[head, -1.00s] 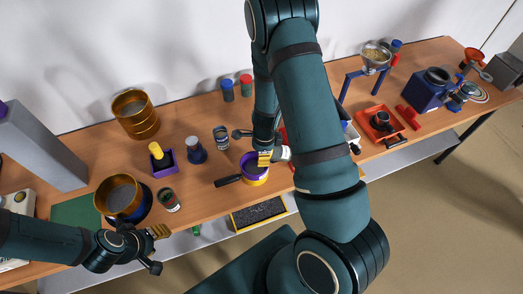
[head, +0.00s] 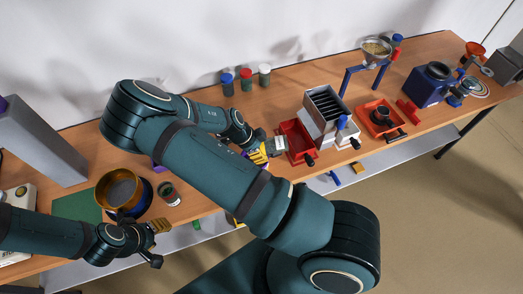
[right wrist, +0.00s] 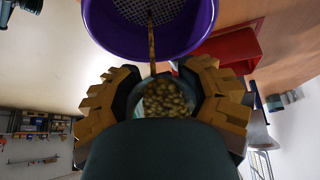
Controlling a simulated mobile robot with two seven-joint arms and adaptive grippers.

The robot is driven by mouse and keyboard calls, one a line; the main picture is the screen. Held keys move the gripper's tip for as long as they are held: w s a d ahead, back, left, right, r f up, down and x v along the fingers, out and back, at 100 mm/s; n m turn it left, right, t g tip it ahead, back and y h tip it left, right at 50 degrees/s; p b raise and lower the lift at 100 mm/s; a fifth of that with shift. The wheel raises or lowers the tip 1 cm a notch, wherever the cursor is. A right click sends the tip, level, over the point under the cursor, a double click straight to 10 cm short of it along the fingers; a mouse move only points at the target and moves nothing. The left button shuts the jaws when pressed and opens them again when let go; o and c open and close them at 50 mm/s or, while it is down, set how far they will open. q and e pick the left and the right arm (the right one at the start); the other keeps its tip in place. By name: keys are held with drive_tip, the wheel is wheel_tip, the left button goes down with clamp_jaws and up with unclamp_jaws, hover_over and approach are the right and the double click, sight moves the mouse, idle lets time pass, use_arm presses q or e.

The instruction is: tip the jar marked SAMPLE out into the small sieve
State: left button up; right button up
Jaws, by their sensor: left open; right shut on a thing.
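My right gripper (head: 263,150) is shut on a jar (head: 278,146) beside the red drawer; it also shows in the right wrist view (right wrist: 165,88). There the tilted jar is seen with brownish-green granules (right wrist: 165,100) in its mouth. A thin brown stream (right wrist: 151,45) runs between the jar's mouth and the mesh of the small purple sieve (right wrist: 195,42). In the head view my right arm hides most of the sieve. The jar's marking cannot be read. My left gripper (head: 158,227) is open and empty beside the gold sieve (head: 119,190).
A red drawer (head: 297,141) and a white slotted box (head: 325,108) stand right of my right gripper. Several capped jars stand at the back. A small dark jar (head: 168,193) stands near my left gripper. A funnel stand (head: 346,82) and blue machine (head: 428,88) are farther right.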

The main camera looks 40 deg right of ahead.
drive_tip(key=shift+g+h, duration=0.3)
drive_tip(key=shift+h, duration=0.3)
drive_tip(key=shift+w+a+g+h+b, duration=0.1)
drive_tip(key=shift+g+h+b, duration=0.3)
drive_tip(key=shift+h+b, duration=0.35)
drive_tip(key=shift+g+h+b, duration=0.7)
drive_tip(key=shift+h+b, duration=0.55)
drive_tip(key=shift+b, duration=0.85)
drive_tip(key=shift+r+h+b, duration=0.2)
drive_tip(key=shift+h+b, duration=0.1)
drive_tip(key=shift+b, duration=0.1)
